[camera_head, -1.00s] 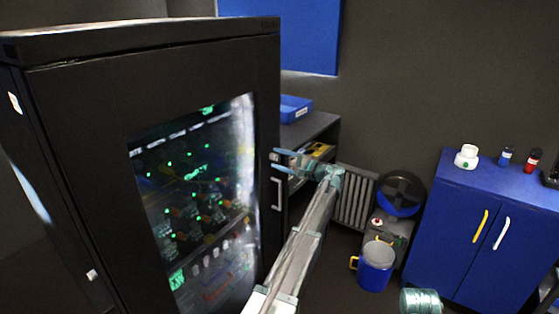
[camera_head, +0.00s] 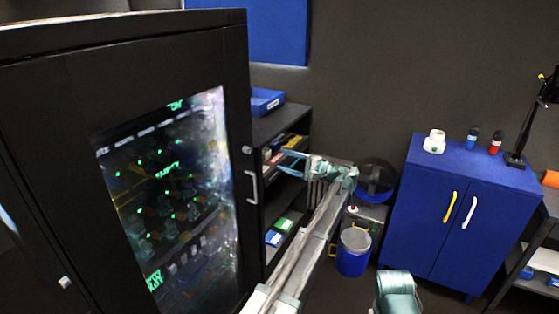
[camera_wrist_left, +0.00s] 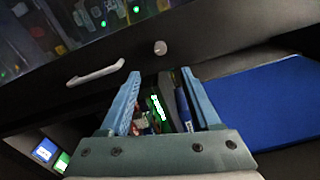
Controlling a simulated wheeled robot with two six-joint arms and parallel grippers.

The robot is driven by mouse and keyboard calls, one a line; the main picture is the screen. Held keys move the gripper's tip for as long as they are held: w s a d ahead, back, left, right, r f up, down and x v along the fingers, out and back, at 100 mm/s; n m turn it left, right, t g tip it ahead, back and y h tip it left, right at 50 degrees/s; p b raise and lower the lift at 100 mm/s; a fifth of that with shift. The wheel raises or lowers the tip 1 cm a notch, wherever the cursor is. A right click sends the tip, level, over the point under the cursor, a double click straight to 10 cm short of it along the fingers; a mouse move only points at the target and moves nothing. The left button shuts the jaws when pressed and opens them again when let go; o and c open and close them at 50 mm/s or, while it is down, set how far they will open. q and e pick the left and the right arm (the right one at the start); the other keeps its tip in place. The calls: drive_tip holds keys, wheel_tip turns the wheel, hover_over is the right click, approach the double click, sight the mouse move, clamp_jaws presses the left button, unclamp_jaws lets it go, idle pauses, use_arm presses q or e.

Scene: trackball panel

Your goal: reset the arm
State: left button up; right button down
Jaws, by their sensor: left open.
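My left gripper (camera_head: 283,161) is open at the end of my outstretched left arm, right of the black cabinet's (camera_head: 48,115) door handle (camera_head: 252,187) and apart from it. In the left wrist view, its two blue fingers (camera_wrist_left: 160,73) are spread, with nothing held between them. Behind them are the pale door handle (camera_wrist_left: 96,73), a round knob (camera_wrist_left: 160,47) and small items on a shelf. A teal part of my right arm (camera_head: 397,291) shows at the bottom edge. My right gripper is not in view.
A dark shelf (camera_head: 283,122) with a blue bin (camera_head: 266,100) stands behind my left gripper. A blue drum (camera_head: 354,252), a fan (camera_head: 375,180) and a blue cupboard (camera_head: 440,190) stand to the right. Some dark floor is clear between drum and cupboard.

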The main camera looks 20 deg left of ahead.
idle(0.4)
use_arm(q)
drive_tip(key=s+d+f+h+p, duration=0.2)
drive_tip(key=s+d+f+h, duration=0.3)
drive_tip(key=s+d, duration=0.5)
drive_tip(key=s+d+f+g+h+p, duration=0.1)
drive_tip(key=s+d+f+h, duration=0.4)
drive_tip(key=s+d, duration=0.5)
drive_tip(key=s+d+f+h+p, duration=0.3)
drive_tip(key=s+d+f+h, duration=0.3)
drive_tip(key=s, duration=1.1)
drive_tip(key=d, duration=0.3)
drive_tip(key=shift+d+h, duration=0.4)
